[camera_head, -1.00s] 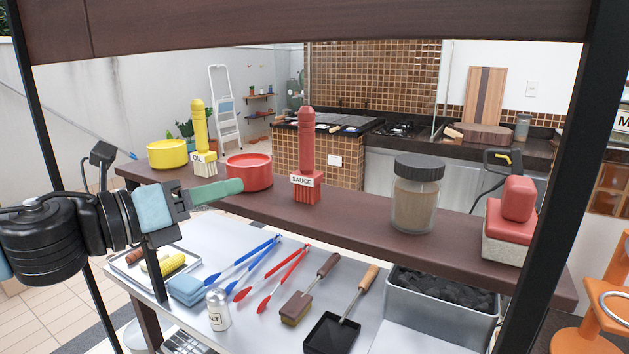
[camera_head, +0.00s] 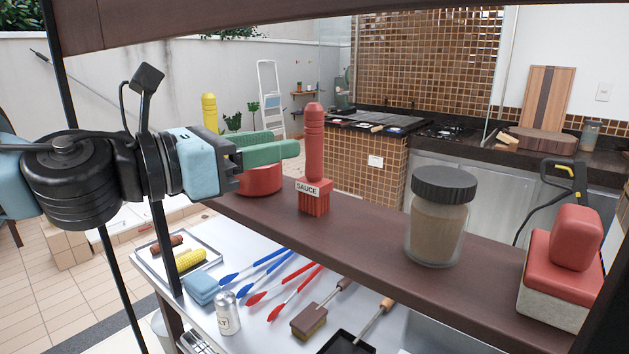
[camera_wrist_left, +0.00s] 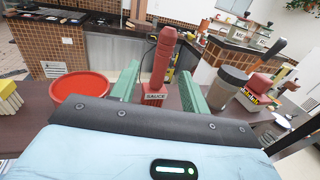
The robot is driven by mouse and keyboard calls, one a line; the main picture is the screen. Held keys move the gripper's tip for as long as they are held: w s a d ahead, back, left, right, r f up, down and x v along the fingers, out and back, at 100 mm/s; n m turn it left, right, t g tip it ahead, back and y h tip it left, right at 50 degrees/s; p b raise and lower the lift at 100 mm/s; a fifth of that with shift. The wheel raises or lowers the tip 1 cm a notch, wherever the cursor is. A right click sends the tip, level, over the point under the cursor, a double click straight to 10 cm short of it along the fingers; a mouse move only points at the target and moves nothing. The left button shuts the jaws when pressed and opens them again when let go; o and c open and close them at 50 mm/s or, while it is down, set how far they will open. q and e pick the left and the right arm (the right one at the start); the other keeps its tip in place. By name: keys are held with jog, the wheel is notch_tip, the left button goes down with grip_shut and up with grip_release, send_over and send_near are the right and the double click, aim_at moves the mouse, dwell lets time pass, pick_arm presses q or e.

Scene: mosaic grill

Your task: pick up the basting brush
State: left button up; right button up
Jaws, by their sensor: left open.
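A red basting brush (camera_head: 314,150) with a ridged handle and a white "SAUCE" label stands upright, bristles down, on the brown upper shelf. My left gripper (camera_head: 290,148) is open, its green fingers level with the brush's handle and just left of it in the head view. In the left wrist view the brush (camera_wrist_left: 157,72) shows upright between the two open green fingers (camera_wrist_left: 158,88), beyond them and not held. A second, yellow brush (camera_head: 210,112) is partly hidden behind my left gripper. My right gripper is not in view.
A red bowl (camera_head: 262,180) sits left of the brush, under my gripper. A lidded jar (camera_head: 440,220) and a red-topped block (camera_head: 562,270) stand to the right.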

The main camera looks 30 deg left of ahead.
aim_at(306, 139)
pick_arm(q)
jog(key=shift+x, duration=0.9)
jog(key=shift+w+d+f, duration=0.1)
jog(key=shift+b+x, duration=0.3)
jog(key=shift+x, duration=2.25)
jog(key=shift+d, duration=0.15)
grip_shut()
